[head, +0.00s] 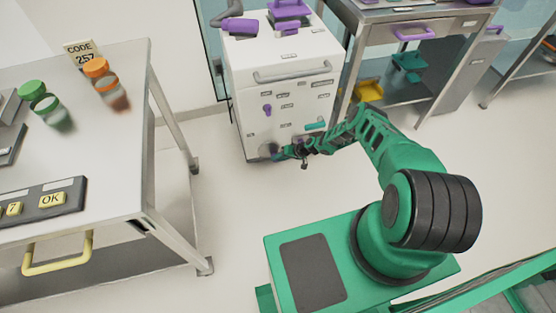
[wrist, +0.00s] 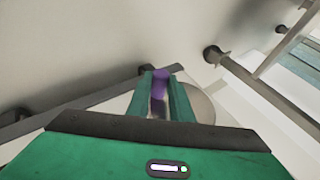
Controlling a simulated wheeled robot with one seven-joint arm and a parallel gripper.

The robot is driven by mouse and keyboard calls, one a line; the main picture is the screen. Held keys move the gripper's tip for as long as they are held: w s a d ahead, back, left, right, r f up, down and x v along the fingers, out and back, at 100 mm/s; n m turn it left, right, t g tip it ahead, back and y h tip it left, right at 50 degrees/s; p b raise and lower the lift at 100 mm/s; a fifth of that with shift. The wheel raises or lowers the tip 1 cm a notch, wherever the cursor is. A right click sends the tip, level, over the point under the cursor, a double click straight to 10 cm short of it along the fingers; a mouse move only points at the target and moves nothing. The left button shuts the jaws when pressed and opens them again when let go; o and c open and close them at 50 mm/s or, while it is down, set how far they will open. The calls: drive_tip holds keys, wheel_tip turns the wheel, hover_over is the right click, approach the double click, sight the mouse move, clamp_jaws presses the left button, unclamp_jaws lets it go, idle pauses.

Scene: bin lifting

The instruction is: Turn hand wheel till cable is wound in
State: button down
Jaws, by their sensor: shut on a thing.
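The hand wheel (head: 268,150) is a grey disc low on the front of the white cabinet (head: 285,90). It also shows in the wrist view as a grey round edge (wrist: 200,104) behind the fingers. My gripper (head: 277,154) is at the wheel, with the arm stretched low across the floor. In the wrist view my gripper (wrist: 160,95) has its two green fingers around a purple handle (wrist: 160,76) and is shut on it. The cable is not visible in either view, and much of the wheel is hidden behind the fingers.
A white table (head: 100,140) with orange (head: 95,67) and green (head: 32,88) lidded jars stands at the left. A steel bench (head: 420,15) stands right of the cabinet. Other small purple and teal parts sit on the cabinet front. The floor before it is clear.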

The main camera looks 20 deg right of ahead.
drive_tip(key=c, duration=1.6)
unclamp_jaws()
drive_tip(key=shift+d, duration=0.15)
drive_tip(key=v, duration=1)
drive_tip(key=shift+s+d+r, duration=0.1)
drive_tip(key=shift+d+r, duration=0.1)
